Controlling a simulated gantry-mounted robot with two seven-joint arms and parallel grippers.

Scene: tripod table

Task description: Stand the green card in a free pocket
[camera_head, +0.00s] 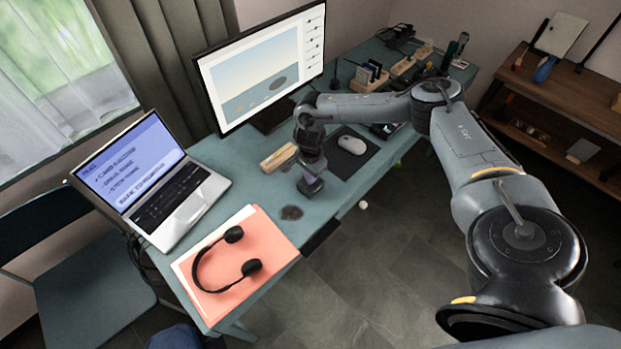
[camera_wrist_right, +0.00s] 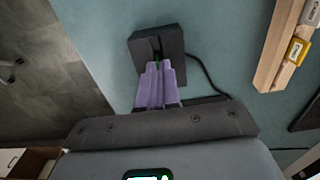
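The green card (camera_wrist_right: 158,62) shows only as a thin green sliver at my right fingertips, by the slot of a dark grey block (camera_wrist_right: 172,36). Most of it is hidden by the fingers and the block. The purple fingers of my right gripper (camera_wrist_right: 159,72) are close together on that sliver. In the head view my right gripper (camera_head: 311,184) points down near the table's front edge, and no green shows there. A wooden rack (camera_wrist_right: 272,50) with a white and a yellow label stands to the right in the wrist view. It also shows in the head view (camera_head: 278,158). My left gripper is out of view.
A mouse (camera_head: 352,145) lies on a dark mat right of my gripper. The laptop (camera_head: 165,190), headphones (camera_head: 233,262) on a pink folder and the monitor (camera_head: 262,75) surround the work spot. A cable (camera_wrist_right: 208,76) runs from the dark block. Wooden holders (camera_head: 368,78) stand farther back.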

